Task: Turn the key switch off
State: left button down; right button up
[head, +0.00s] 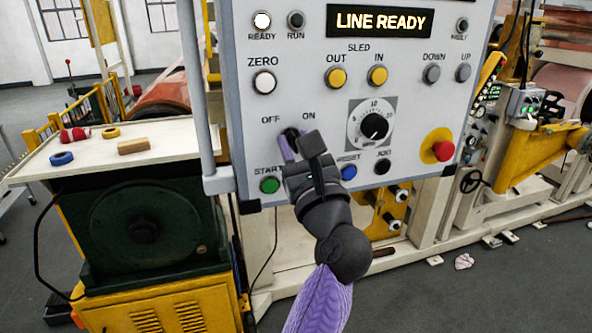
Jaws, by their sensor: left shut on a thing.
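The key switch (291,132) sits on the grey control panel (327,103), below and between the OFF and ON labels. Its dark top shows, and the rest is hidden behind my gripper, so I cannot tell which label it points to. My left gripper (290,146) reaches up from below, with its purple fingers at the switch, shut on its key. The display (380,21) above reads LINE READY, and the READY lamp (262,21) looks lit. My right gripper is not in view.
A green START button (270,185) and a blue RESET button (348,172) are close to my gripper. A red emergency button (443,150) sticks out at the right. A bench (95,160) with tape rolls stands left.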

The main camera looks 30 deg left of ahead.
pick_arm(q)
jog(key=n+g+y+b, duration=0.1)
jog(key=n+g+b, duration=0.1)
jog(key=n+b, duration=0.2)
jog(key=shift+f+n+b, duration=0.2)
jog(key=shift+n+b, duration=0.15)
jog(key=shift+n, duration=0.15)
jog(key=shift+r+n+g+b, duration=0.2)
jog(key=shift+n+g+b, duration=0.4)
jog(key=shift+n+b, duration=0.25)
jog(key=c, duration=0.9)
grip_release()
jog(key=shift+o, duration=0.6)
